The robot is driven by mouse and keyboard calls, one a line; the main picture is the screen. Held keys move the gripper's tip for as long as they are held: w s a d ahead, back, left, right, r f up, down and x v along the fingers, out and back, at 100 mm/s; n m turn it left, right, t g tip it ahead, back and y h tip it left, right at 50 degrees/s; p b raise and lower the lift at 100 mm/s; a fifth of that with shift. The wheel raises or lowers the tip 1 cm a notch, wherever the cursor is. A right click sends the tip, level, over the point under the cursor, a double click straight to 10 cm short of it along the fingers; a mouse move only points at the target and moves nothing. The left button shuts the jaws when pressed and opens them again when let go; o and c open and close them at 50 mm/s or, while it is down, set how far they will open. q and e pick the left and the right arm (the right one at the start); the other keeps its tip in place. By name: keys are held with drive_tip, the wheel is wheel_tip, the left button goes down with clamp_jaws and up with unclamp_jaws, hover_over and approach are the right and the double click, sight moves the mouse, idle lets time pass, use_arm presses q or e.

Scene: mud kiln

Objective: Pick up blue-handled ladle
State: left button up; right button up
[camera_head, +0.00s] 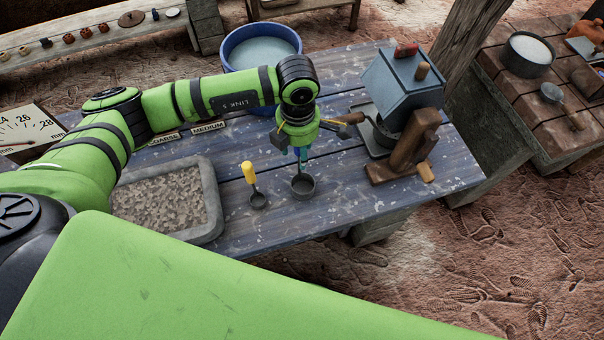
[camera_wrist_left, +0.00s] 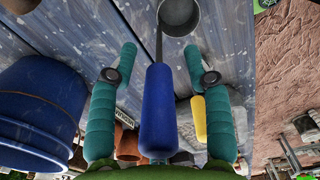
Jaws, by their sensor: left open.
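The blue-handled ladle stands on the blue plank table; its dark round cup (camera_head: 303,187) shows below my left gripper (camera_head: 301,155) in the head view. Its handle is mostly hidden there by the gripper. In the left wrist view the blue handle (camera_wrist_left: 158,110) lies between the two teal fingers, with a gap on each side, and the cup (camera_wrist_left: 179,16) is beyond the fingertips. My left gripper is open and points down over the ladle. My right gripper is not in view.
A yellow-handled ladle (camera_head: 250,174) stands close left. A stone tray of grit (camera_head: 215,196) lies further left. A blue tub (camera_head: 228,52) is behind, and a blue-grey mill (camera_head: 402,85) with a crank handle (camera_head: 349,118) stands at right. The table's front edge is near.

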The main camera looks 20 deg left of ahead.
use_arm(q)
clamp_jaws()
drive_tip(key=shift+r, duration=0.15)
